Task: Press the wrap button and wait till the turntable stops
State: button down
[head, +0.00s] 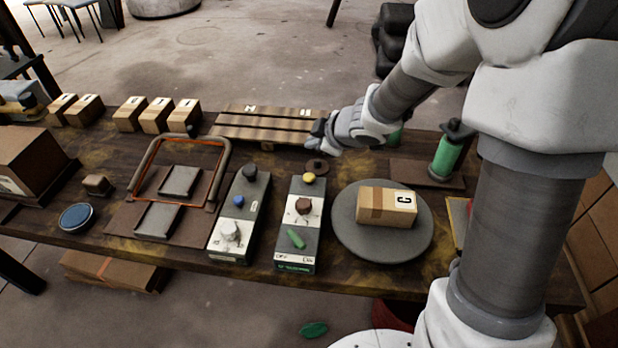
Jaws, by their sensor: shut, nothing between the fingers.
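The turntable (348,238) is a round grey disc at the table's front right. A cardboard box (380,208) marked C lies on it, with a brown strip across it. Left of the turntable stands a control box (298,248) with a yellow button (309,178), a dark red-brown knob (303,205) and a green switch-like piece (296,238). I cannot read which control is the wrap button. My gripper (319,141) is shut and empty, beyond the control box and near the slatted pallet, apart from the buttons. A green film roll (446,157) stands upright at the back right.
A second control box (240,212) with a blue button stands to the left, beside a tubular frame (224,160). A wooden pallet (262,124) and several small cartons (157,115) line the back. A blue round pad (77,217) lies at left. My arm covers the right side.

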aim_at(313, 179)
jog(key=shift+f+b, duration=3.5)
jog(key=shift+f, duration=0.4)
jog(key=shift+f+b, duration=0.3)
jog(key=shift+f, duration=0.1)
jog(key=shift+f+b, duration=0.5)
jog(key=shift+f, duration=0.15)
jog(key=shift+r, duration=0.15)
jog(key=shift+r+p, duration=0.9)
jog(key=shift+p, duration=0.25)
jog(key=shift+r, duration=0.1)
